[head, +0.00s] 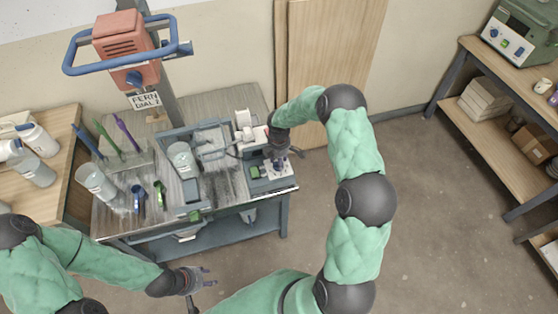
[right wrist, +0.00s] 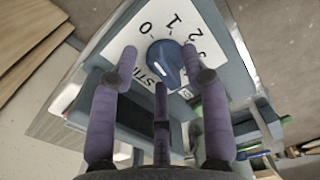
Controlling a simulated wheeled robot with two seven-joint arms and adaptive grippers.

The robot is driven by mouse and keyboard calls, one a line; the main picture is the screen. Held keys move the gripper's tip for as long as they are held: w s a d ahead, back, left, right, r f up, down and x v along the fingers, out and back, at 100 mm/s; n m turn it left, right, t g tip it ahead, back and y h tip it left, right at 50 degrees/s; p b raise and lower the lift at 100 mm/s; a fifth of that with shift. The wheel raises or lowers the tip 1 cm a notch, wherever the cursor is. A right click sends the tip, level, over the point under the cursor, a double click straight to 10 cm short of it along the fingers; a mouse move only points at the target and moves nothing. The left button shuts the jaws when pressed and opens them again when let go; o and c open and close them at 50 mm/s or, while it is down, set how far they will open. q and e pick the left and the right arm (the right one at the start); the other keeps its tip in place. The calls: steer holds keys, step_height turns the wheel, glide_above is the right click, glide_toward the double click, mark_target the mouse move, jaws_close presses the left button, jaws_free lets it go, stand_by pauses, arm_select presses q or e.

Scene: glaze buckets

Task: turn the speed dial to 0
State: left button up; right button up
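The blue speed dial (right wrist: 166,60) sits on a white plate with the numbers 0, 1 and 2 and a partly hidden label. A pale mark on the dial seems to face the lower right, away from the 0. My right gripper (right wrist: 160,62) is open, its purple fingers spread around the dial; I cannot tell whether they touch it. In the head view my right gripper (head: 278,157) reaches down over the panel at the bench's right end and hides the dial. My left gripper (head: 200,279) is open and empty in front of the bench.
The bench (head: 235,184) also holds a clear beaker (head: 181,158), a clear bucket (head: 97,182) and upright tools. An orange mixer head (head: 126,43) with a blue handle stands above it at the back. Shelves (head: 490,125) stand at the right; the floor between is clear.

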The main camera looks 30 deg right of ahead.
step_height(320, 180, up, 12)
stand_by(0.6)
stand_by(0.5)
